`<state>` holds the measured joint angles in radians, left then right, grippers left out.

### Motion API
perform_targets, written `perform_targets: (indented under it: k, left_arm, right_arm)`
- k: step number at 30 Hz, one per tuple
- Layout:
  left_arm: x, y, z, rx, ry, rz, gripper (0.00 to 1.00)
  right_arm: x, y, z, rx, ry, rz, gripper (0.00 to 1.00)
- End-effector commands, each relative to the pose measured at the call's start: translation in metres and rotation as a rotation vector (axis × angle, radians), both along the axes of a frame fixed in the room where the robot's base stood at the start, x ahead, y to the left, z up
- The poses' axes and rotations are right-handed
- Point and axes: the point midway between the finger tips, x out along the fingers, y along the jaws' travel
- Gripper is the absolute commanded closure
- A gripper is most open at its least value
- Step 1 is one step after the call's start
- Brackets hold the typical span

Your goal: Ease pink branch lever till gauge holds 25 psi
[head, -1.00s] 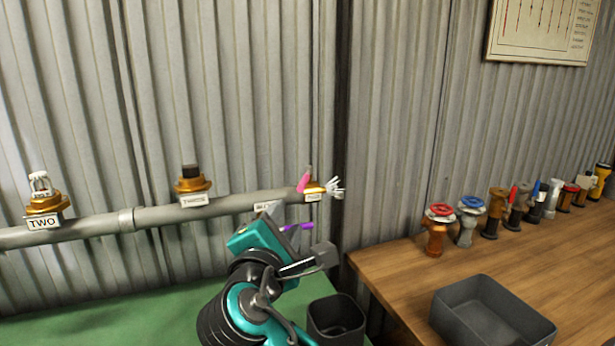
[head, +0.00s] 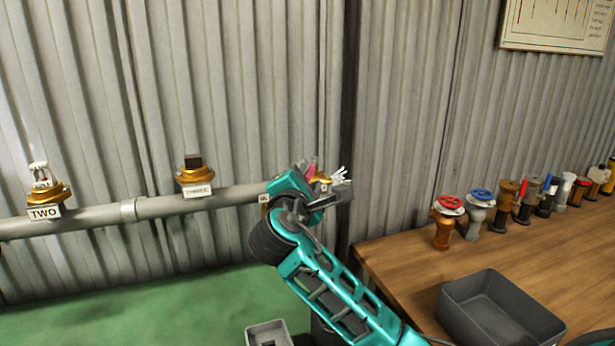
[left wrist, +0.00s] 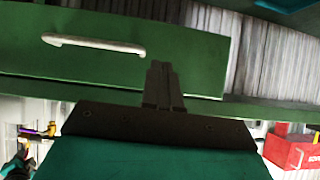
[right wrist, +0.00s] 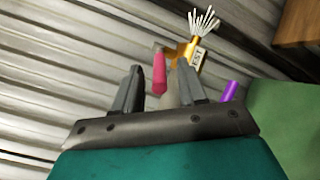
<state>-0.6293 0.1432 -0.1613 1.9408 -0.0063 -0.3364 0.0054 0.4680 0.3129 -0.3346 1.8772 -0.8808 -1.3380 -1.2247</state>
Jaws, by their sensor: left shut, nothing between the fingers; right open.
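The pink branch lever (head: 309,169) is at the right end of the grey pipe, partly hidden behind my right gripper (head: 318,194) in the head view. In the right wrist view the pink lever (right wrist: 159,73) shows just beyond and between the open fingers of my right gripper (right wrist: 157,88), with nothing held. A brass fitting with white prongs (right wrist: 200,35) and a tag is beside the lever. A purple lever (right wrist: 230,90) lies right of the fingers. My left gripper (left wrist: 163,84) is shut and empty in front of a green drawer or cabinet face. No gauge reading is legible.
The grey pipe (head: 100,216) carries brass outlets tagged TWO (head: 45,200) and THREE (head: 195,178). A wooden bench (head: 400,258) at right holds several valves and a dark grey bin (head: 455,300). A small grey tray (head: 268,332) sits on the green bench top (head: 150,310).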

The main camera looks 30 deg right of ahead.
Motion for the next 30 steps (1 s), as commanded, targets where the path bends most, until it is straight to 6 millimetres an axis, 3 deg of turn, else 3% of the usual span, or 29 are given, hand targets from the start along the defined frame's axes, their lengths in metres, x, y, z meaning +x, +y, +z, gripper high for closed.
perform_targets:
  k: [13, 25, 30]
  left_arm:
    - [0.0018, -0.0002, 0.001, 0.0, -0.004, -0.001, 1.0]
    - [0.0041, -0.0006, 0.0023, 0.0, -0.009, -0.001, 1.0]
    - [0.0039, -0.0009, 0.0022, -0.001, -0.009, -0.002, 1.0]
  right_arm:
    - [0.0075, -0.0079, 0.0002, 0.002, -0.001, -0.001, 0.6]
    - [0.0072, -0.0076, -0.0001, 0.001, 0.0, -0.001, 0.98]
    - [0.0072, -0.0075, -0.0002, 0.001, 0.0, -0.001, 1.0]
